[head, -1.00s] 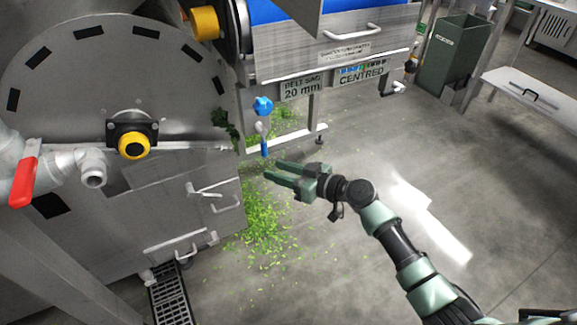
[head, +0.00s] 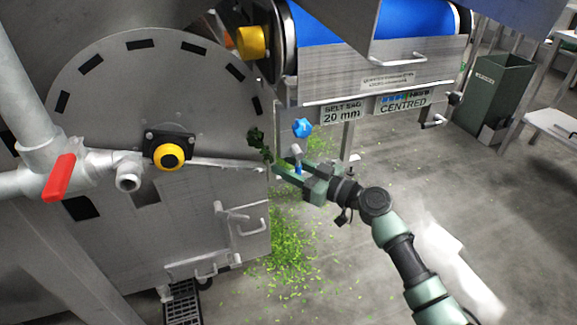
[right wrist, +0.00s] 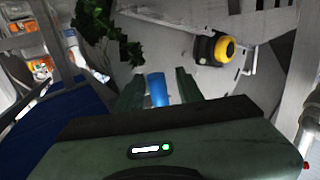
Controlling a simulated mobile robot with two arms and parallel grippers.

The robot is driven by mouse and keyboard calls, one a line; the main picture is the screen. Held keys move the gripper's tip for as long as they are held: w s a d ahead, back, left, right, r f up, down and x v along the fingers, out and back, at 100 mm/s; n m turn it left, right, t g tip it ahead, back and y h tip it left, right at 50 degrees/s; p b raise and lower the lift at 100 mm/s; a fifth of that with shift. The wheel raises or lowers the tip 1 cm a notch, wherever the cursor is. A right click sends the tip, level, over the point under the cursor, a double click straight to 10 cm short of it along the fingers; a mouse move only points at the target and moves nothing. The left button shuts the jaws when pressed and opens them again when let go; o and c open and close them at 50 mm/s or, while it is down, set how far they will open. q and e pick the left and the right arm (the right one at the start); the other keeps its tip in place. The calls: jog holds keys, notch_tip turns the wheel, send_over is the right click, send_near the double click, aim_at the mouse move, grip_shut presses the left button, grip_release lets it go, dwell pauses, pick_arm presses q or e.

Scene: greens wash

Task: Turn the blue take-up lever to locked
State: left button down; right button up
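The blue take-up lever (head: 298,168) hangs down from a grey pivot below the belt conveyor, under a blue star knob (head: 302,127). Its lower part is partly hidden by my right gripper (head: 290,169). In the right wrist view the blue handle (right wrist: 157,90) stands between the two green fingers of the right gripper (right wrist: 159,88), with a gap showing on its right side. The fingers are open around it; I cannot tell whether either one touches it. My left gripper is not in view.
A drum machine with a yellow knob (head: 169,156) and red-handled valve (head: 59,178) stands left. Signs reading belt sag 20 mm (head: 342,112) and centred (head: 403,101) hang right of the lever. Leaf scraps (head: 285,255) litter the floor. Dark leaves (head: 258,143) cling to the drum edge.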

grip_shut()
dwell(1.4)
